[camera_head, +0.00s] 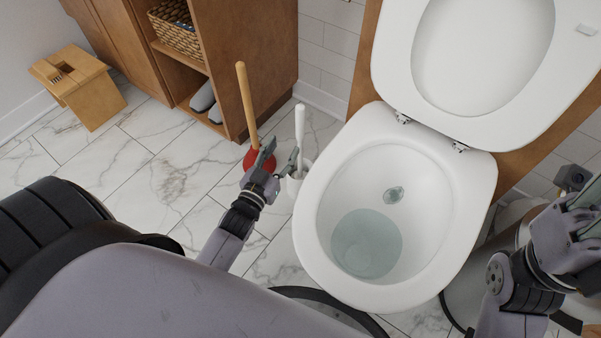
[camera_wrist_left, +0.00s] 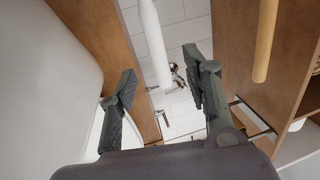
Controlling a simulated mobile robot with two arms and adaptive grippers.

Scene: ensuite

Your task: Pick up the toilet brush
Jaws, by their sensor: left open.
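The toilet brush (camera_head: 300,125) stands upright with its white handle up, between the plunger and the toilet. Its white holder (camera_head: 294,186) is partly hidden by my left gripper. My left gripper (camera_head: 279,158) is open and empty, low beside the brush on its near left side.
A plunger (camera_head: 246,105) with a wooden handle and red cup stands close left of the brush. The toilet (camera_head: 310,205), lid up, is close on the right. A wooden cabinet (camera_head: 255,60) stands behind. A wooden stool (camera_head: 95,100) is far left. Marble floor at left is clear.

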